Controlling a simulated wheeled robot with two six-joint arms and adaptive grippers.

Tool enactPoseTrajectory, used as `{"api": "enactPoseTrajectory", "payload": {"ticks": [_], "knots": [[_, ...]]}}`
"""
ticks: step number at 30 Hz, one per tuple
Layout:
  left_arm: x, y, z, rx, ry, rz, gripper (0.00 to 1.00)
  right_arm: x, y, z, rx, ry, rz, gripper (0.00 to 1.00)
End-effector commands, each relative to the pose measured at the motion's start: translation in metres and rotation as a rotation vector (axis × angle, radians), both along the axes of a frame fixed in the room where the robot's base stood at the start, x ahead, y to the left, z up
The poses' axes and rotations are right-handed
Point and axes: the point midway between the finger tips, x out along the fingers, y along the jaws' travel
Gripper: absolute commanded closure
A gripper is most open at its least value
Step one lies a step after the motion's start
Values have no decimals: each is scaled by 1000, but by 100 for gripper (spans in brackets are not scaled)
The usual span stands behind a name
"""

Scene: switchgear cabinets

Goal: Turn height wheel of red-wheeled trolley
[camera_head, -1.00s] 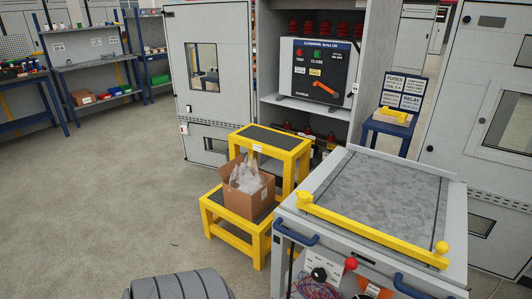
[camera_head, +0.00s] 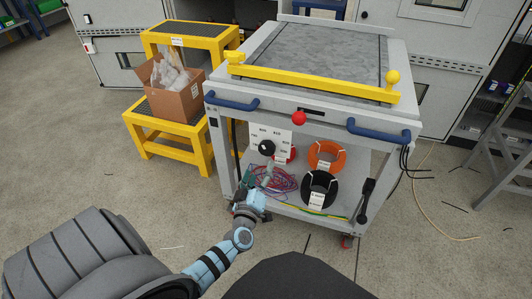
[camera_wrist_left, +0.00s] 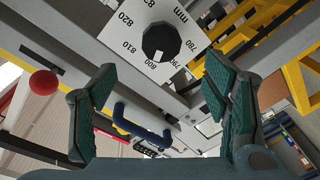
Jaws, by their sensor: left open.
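The trolley (camera_head: 225,125) stands ahead, with a grey top, blue handles and red castors (camera_head: 347,241). Its height wheel is a black knob (camera_head: 266,147) on a white scale plate (camera_head: 284,136) at the left front. In the left wrist view the knob (camera_wrist_left: 161,40) faces me, its white mark close to 800 on the mm scale. My left gripper (camera_head: 260,180) is open and empty, below and in front of the knob, apart from it. Its two green fingers (camera_wrist_left: 160,78) spread left and right below the knob in the wrist view. My right gripper is not in view.
A red ball knob (camera_head: 298,118) sticks out above the plate, between the blue handles (camera_head: 378,131). Orange (camera_head: 326,146) and black cable coils and loose wires lie on the lower shelf. A yellow step (camera_head: 145,130) with a box stands left. A ladder is at right.

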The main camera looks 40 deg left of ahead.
Motion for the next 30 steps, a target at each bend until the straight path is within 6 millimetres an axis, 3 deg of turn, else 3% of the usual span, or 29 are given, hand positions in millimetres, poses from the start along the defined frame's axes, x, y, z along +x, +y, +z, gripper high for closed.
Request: {"api": "enactPoseTrajectory", "payload": {"ticks": [5,9,15,24,30], "knots": [[50,25,-4,3,-2,1,31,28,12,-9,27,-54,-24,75],[79,38,-5,1,2,-1,31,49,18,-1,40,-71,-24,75],[95,46,-2,1,3,-1,31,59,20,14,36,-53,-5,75],[97,47,-1,1,4,-2,31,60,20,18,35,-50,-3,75],[97,47,-1,1,4,-2,63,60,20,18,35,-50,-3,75]]}}
